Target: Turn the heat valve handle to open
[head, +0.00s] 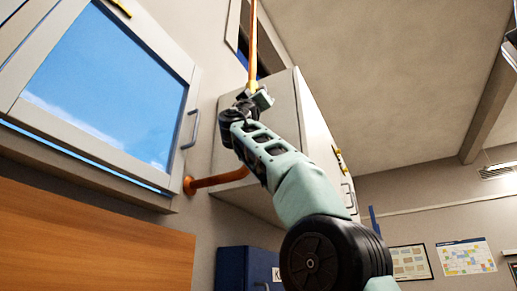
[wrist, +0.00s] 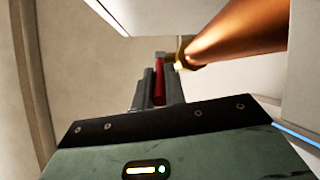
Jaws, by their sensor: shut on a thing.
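The heat valve handle (wrist: 159,68) is a narrow red bar in the wrist view. My gripper (wrist: 158,82) is shut on it, with one dark finger on each side, so only part of the red shows. A copper pipe (wrist: 240,30) with a brass-coloured fitting (wrist: 182,52) lies just beyond the fingertips, to the right. In the head view, the copper pipe (head: 253,45) comes down from above to my gripper (head: 262,97). My arm and gripper hide the valve there, and I cannot tell the handle's angle.
A pale wall cabinet (head: 285,125) stands close behind my arm. A window (head: 110,75) with a handle is at the left, above a wooden panel (head: 80,240). A lower copper pipe (head: 215,180) runs out from a wall flange. A blue box (head: 232,268) is below.

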